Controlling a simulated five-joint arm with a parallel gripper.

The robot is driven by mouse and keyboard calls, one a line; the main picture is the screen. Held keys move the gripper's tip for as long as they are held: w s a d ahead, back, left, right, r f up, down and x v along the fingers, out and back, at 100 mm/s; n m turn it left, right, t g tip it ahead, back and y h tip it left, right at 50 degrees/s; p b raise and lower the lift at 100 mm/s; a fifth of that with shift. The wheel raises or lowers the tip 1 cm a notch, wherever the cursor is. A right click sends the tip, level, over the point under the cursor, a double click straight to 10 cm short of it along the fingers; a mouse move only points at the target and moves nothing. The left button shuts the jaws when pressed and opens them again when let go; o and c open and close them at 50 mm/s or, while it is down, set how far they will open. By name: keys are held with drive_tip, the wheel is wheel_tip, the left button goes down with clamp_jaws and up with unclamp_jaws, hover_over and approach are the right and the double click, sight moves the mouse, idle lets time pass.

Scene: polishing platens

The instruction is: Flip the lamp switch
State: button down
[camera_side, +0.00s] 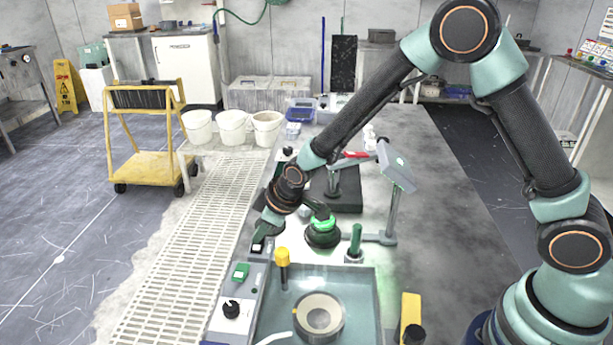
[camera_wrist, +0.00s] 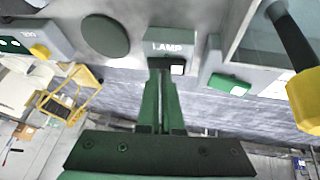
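The lamp switch (camera_wrist: 178,68) is a small dark-and-white rocker on the front of a grey box marked LAMP (camera_wrist: 185,35) in the wrist view. My gripper (camera_wrist: 160,66) has its two green fingers together with only a thin gap and nothing visible between them. Its tips are at the box's front, just left of the rocker; I cannot tell whether they touch it. In the side view my gripper (camera_side: 260,238) points down at the bench's left edge and mostly hides the switch. A lamp head (camera_side: 397,166) stands on a post to the right.
A green button (camera_side: 241,272), a black knob (camera_side: 232,309) and a yellow-topped post (camera_side: 282,257) stand close by at the front. A grey basin (camera_side: 364,300) holds a ring-shaped platen (camera_side: 336,315). A green-lit round device (camera_side: 323,234) is to the right of my gripper.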

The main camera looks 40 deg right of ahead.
sight(264, 239)
drive_tip(key=shift+f, duration=0.35)
idle(0.5)
drive_tip(key=shift+s+d+r, duration=0.15)
drive_tip(key=shift+d+r, duration=0.05)
drive_tip(key=shift+r, duration=0.15)
drive_tip(key=shift+w+d+r, duration=0.15)
drive_tip(key=shift+w+r, duration=0.05)
drive_tip(key=shift+r, duration=0.85)
drive_tip(key=shift+w+d+r, duration=0.1)
drive_tip(key=shift+w+r, duration=0.1)
drive_tip(key=shift+r, duration=0.85)
drive_tip(key=shift+d+r, duration=0.1)
drive_tip(key=shift+r, duration=0.35)
